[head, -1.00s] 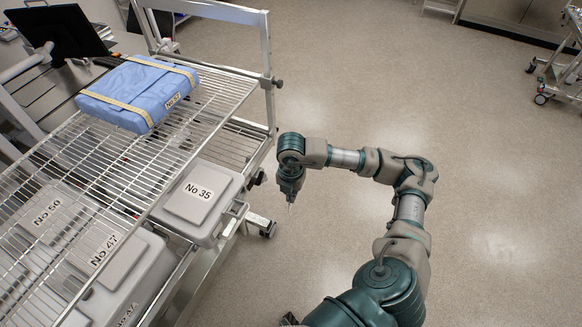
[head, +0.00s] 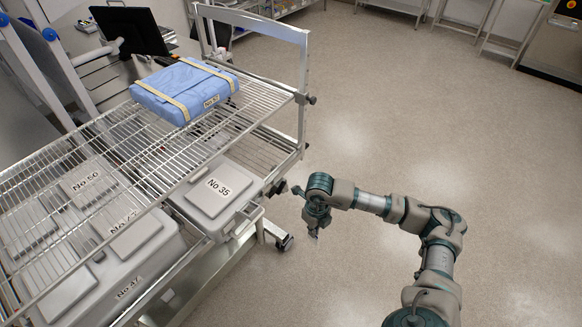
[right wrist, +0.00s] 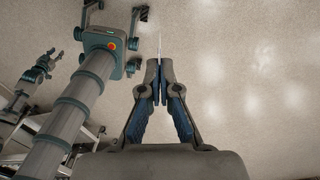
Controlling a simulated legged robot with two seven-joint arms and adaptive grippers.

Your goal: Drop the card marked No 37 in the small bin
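My right gripper (head: 314,232) hangs over open floor to the right of the wire cart. In the right wrist view its fingers (right wrist: 159,88) are closed together on a thin pale card (right wrist: 159,45), seen edge-on, so its marking cannot be read. My left gripper is outside the head view. No small bin can be made out.
The wire-shelf cart (head: 262,100) fills the left side. A blue strapped package (head: 185,88) lies on its top shelf. Grey lidded boxes, including No 35 (head: 215,195) and No 50 (head: 88,185), sit below. Open floor (head: 420,120) lies to the right.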

